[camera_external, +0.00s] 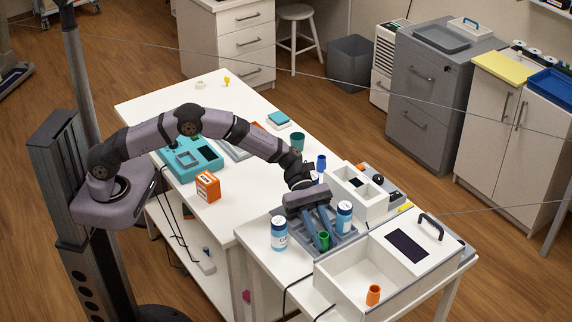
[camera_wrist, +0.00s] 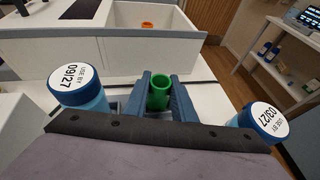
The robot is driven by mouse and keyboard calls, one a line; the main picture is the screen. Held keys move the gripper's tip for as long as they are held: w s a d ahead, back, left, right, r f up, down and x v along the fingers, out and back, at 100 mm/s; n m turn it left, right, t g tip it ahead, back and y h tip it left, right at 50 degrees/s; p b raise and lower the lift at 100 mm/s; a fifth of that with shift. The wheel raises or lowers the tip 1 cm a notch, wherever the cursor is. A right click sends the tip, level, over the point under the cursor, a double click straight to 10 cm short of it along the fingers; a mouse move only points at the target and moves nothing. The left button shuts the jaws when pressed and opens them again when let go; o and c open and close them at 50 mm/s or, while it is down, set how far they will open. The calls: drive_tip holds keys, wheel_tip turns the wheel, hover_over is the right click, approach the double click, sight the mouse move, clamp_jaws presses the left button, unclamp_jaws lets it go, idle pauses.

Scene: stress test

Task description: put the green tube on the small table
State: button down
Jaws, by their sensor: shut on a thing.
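The green tube (camera_external: 323,241) is upright between the blue fingers of my gripper (camera_external: 321,238), which is shut on it. In the wrist view the open-topped green tube (camera_wrist: 158,96) shows between the two fingers (camera_wrist: 161,98). The gripper points down over a grey rack (camera_external: 350,238); whether the tube's lower end touches the rack is hidden. The small white table (camera_external: 258,226) appears to be the nearer surface under the rack, adjoining the long white table (camera_external: 226,200).
A white bin (camera_external: 337,284) holds an orange tube (camera_external: 373,295). An orange box (camera_external: 208,187) stands on the long table. Bare tabletop shows left of the left bottle.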

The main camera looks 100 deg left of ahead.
drive_tip(key=shift+f, duration=0.3)
drive_tip(key=c, duration=1.4)
unclamp_jaws()
drive_tip(key=shift+r, duration=0.1)
wheel_tip(320, 180, up, 10)
drive_tip(key=b, duration=0.1)
drive_tip(key=shift+b, duration=0.4)
drive_tip(key=s+d+f+m+g+y+p, duration=0.15)
drive_tip(key=s+m, duration=0.25)
drive_tip(key=s, duration=0.4)
drive_tip(key=s+d+f+m+g+y+p, duration=0.1)
drive_tip(key=s+f+m+g+y+p, duration=0.2)
drive_tip(key=s, duration=0.5)
drive_tip(key=s+a+f+m+g+y, duration=0.1)
drive_tip(key=s+a+m+y, duration=0.1)
drive_tip(key=s+m, duration=0.3)
drive_tip(key=s+a+f+m+y+p, duration=0.1)
drive_tip(key=s+a+m, duration=0.3)
drive_tip(key=s, duration=0.8)
drive_tip(key=s+a+f+m+g+y, duration=0.1)
drive_tip(key=s+a+f+m+y, duration=0.1)
drive_tip(key=s+m, duration=0.6)
drive_tip(key=shift+s+a+f+g+y, duration=0.4)
drive_tip(key=shift+s+f+y, duration=0.15)
drive_tip(key=shift+s+y, duration=0.4)
